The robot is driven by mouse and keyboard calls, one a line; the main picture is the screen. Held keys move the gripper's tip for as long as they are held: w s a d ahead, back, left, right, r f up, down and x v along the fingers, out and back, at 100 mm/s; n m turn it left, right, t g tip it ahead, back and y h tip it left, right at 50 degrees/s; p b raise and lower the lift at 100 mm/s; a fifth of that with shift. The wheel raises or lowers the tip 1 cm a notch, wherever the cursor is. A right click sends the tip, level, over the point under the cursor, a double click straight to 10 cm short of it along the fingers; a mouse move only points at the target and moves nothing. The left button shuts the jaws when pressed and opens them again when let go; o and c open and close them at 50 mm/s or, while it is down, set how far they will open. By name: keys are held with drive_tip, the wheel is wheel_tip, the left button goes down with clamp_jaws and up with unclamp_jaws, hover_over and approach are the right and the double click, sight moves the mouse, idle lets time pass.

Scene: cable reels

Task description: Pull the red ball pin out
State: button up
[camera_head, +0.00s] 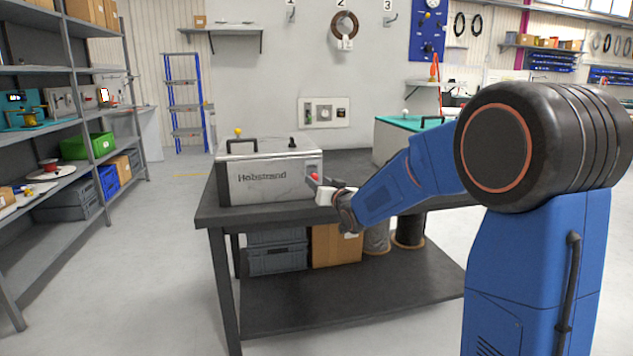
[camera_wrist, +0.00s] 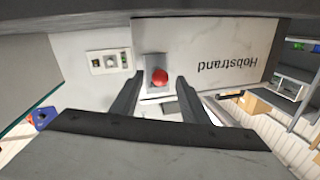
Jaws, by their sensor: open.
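The red ball pin (camera_wrist: 159,77) sticks out of a light plate on the side of the grey Hobstrand box. In the wrist view its round red head lies ahead of my fingertips and roughly between their lines. The Hobstrand box (camera_head: 268,181) stands on the dark table, and the red ball (camera_head: 315,177) shows small at its right side in the head view. My gripper (camera_wrist: 157,84) is open, with one finger on each side of the ball's line. I cannot tell how far the tips are from the ball. The pin's shaft is hidden behind its head.
The dark table (camera_head: 345,163) carries the box and, behind my arm, a case with a green top (camera_head: 392,124). A yellow ball (camera_head: 238,132) and a black handle (camera_head: 243,145) stand up on the box. Shelves (camera_head: 75,70) line the left side.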

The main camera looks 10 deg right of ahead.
drive_tip(key=shift+w+a, duration=0.25)
drive_tip(key=shift+w, duration=0.8)
